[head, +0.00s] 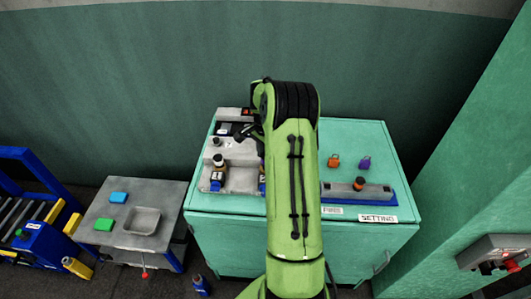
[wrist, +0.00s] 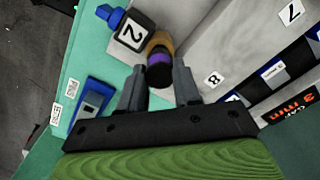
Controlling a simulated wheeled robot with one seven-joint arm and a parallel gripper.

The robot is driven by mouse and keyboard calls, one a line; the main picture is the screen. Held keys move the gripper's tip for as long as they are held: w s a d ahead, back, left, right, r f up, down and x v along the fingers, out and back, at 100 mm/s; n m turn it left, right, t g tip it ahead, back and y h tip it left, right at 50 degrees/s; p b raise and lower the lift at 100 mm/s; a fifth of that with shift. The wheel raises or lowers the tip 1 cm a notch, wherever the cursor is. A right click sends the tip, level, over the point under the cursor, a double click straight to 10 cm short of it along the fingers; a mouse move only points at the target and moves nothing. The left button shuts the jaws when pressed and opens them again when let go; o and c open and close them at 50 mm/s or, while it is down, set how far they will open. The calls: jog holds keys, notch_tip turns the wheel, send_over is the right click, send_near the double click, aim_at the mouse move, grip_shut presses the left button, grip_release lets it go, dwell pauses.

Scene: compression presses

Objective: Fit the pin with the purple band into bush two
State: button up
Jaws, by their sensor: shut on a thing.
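The pin with the purple band (wrist: 160,60) is between the fingertips of my gripper (wrist: 160,76) in the wrist view, which are shut on it. Its near end is dark. A brown-gold ring (wrist: 159,40) shows just beyond the band, next to the grey block with a "2" label (wrist: 132,33). I cannot tell whether the pin is inside that ring or only in line with it. My arm hides most of my gripper there.
A side table (head: 103,240) with a tray (head: 142,221) stands left.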

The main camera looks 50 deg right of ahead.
jog(key=shift+f+b, duration=0.7)
jog(key=shift+f, duration=0.3)
jog(key=o, duration=1.1)
jog(key=shift+o, duration=0.2)
jog(key=shift+r, duration=0.15)
notch_tip(320, 180, up, 16)
jog(key=p, duration=0.2)
jog(key=shift+f+p, duration=0.2)
jog(key=shift+p, duration=0.15)
